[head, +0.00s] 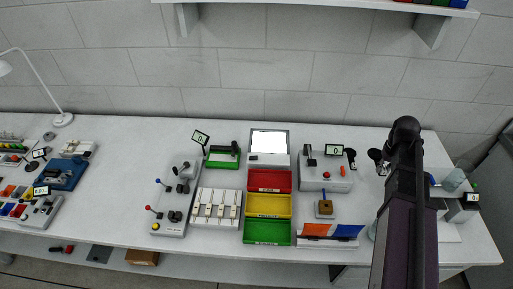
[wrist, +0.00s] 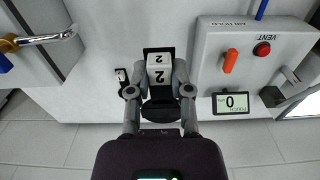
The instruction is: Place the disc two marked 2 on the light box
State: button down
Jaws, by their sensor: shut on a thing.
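In the wrist view my gripper (wrist: 158,88) is closed around a white piece marked 2 (wrist: 160,62), with a finger on each side. The 2 shows on two of its faces, and dark parts lie behind and below it. Whether the piece still touches a surface cannot be told. In the head view my dark arm stands at the right and hides the gripper and the piece. The light box (head: 269,142) seems to be the bright white panel at the back middle of the bench, above the red bin. Its lit top looks bare.
In the wrist view a grey unit (wrist: 250,50) with a VENT button and a display reading 0 stands to the right. Red, yellow and green bins (head: 267,230) lie in front of the light box. A grey device (head: 325,178) stands right of it. A shelf (head: 350,6) hangs above.

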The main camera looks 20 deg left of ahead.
notch_tip(320, 180, up, 5)
jog(key=p, duration=0.4)
jog(key=shift+r, duration=0.1)
jog(key=shift+s, duration=0.1)
